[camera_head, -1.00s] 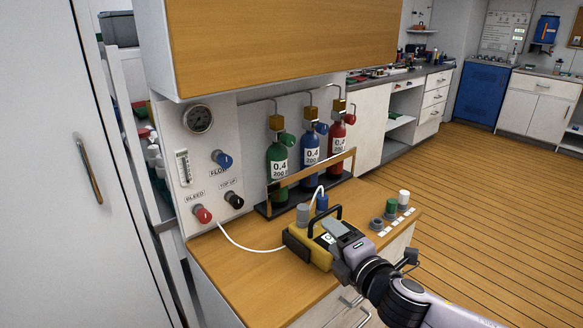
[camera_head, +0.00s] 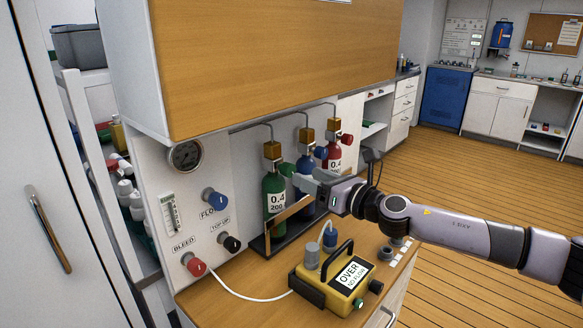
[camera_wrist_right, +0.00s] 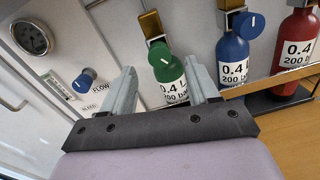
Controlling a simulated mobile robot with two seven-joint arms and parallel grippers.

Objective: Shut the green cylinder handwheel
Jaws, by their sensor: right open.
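The green cylinder (camera_head: 273,190) stands in the rack at the left of three cylinders. Its green handwheel (camera_head: 287,169) faces outward near the top, just left of my right gripper (camera_head: 306,180). My right gripper is open and empty, raised in front of the cylinders, and hides part of the blue one. In the right wrist view the green handwheel (camera_wrist_right: 162,62) shows between and beyond the two fingertips (camera_wrist_right: 161,72), with the label of the green cylinder (camera_wrist_right: 173,90) below it. I see no contact with the wheel. My left gripper is not in view.
The blue cylinder (camera_wrist_right: 232,45) and red cylinder (camera_head: 335,150) stand to the right, behind a wooden rail (camera_head: 290,212). A yellow meter (camera_head: 342,290) sits on the counter below my arm. The panel at left has a gauge (camera_head: 185,156) and knobs. A cabinet (camera_head: 270,70) overhangs above.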

